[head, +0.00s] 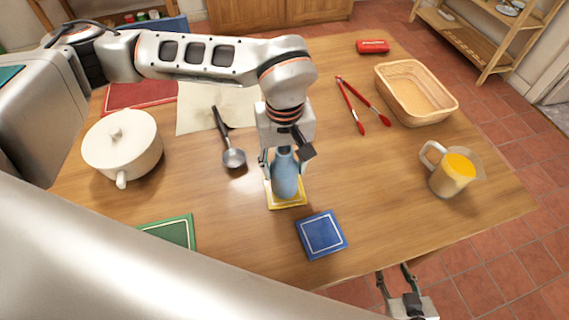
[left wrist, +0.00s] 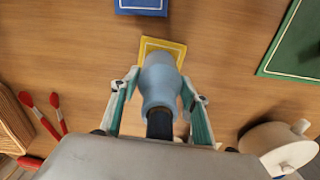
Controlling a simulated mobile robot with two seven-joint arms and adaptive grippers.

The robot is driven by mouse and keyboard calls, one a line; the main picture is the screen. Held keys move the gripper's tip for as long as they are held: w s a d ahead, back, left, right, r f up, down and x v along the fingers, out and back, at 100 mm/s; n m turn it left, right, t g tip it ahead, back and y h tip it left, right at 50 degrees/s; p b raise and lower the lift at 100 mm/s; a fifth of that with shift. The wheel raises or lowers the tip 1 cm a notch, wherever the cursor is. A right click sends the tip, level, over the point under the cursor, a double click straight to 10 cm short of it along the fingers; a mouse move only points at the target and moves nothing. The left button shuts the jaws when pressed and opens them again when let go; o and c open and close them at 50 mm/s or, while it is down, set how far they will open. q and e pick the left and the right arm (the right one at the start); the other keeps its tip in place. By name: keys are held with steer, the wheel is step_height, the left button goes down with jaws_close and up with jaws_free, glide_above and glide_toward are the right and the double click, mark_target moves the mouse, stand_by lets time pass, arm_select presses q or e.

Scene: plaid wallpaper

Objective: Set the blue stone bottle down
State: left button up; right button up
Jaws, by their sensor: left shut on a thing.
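The blue stone bottle (head: 285,177) is in the middle of the wooden table in the head view, over a yellow square mat (head: 288,205). My left gripper (head: 284,158) is shut on the bottle from above. In the left wrist view the bottle (left wrist: 160,85) is between the two fingers, with the yellow mat (left wrist: 165,46) behind it. I cannot tell whether the bottle's base touches the mat. My right gripper (head: 397,281) is beyond the table's front edge, with its two fingers apart and nothing between them.
A blue mat (head: 321,235) lies in front of the yellow one. Red tongs (head: 362,105), a basket (head: 416,93) and a jug with orange contents (head: 453,175) are to the right. A green mat (head: 172,231) lies front left.

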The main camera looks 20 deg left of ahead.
arm_select(q)
steer(key=o, duration=1.4)
steer(key=shift+f, duration=0.1)
step_height(320, 180, up, 12)
steer(key=shift+r, duration=0.2)
steer(key=shift+s, duration=0.1)
